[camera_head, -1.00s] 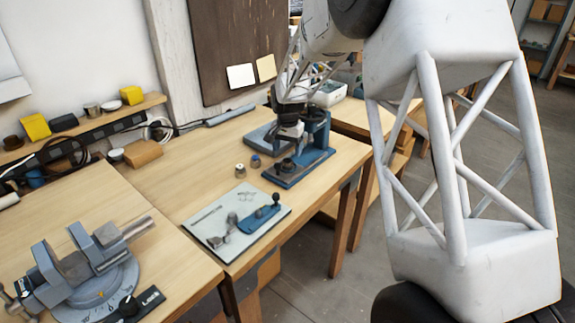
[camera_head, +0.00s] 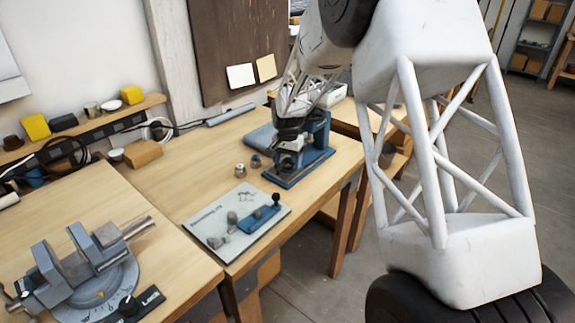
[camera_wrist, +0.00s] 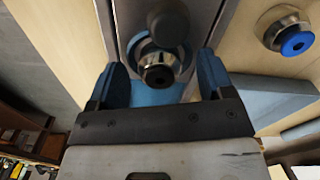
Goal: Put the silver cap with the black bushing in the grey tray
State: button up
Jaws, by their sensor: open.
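The silver cap with the black bushing (camera_wrist: 158,72) sits in the blue press-like fixture, in the middle of the wrist view. My gripper (camera_wrist: 160,68) is open, with one finger on either side of the cap; I cannot tell whether they touch it. In the head view my gripper (camera_head: 290,152) is low over the fixture (camera_head: 300,173) and hides the cap. A flat grey-blue piece (camera_head: 260,138), perhaps the grey tray, lies behind the fixture; its edge shows at the right of the wrist view (camera_wrist: 268,100).
A silver cap with a blue bushing (camera_wrist: 297,43) stands left of the fixture in the head view (camera_head: 255,162), beside another small cap (camera_head: 240,170). The fixture's upright post (camera_head: 321,130) is close to my gripper. A board with parts (camera_head: 208,222) lies in front; a vise (camera_head: 85,268) stands at left.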

aim_at(288, 160)
jog(key=c, duration=1.2)
jog(key=shift+o, duration=0.2)
jog(key=shift+r, duration=0.1)
jog(key=shift+r, duration=0.85)
jog(key=shift+s+r, duration=0.25)
jog(key=shift+r, duration=0.65)
jog(key=s+d+r, duration=0.1)
jog(key=s+d, duration=0.1)
jog(key=s, duration=1.3)
jog(key=shift+s+r, duration=0.15)
jog(key=shift+s, duration=0.05)
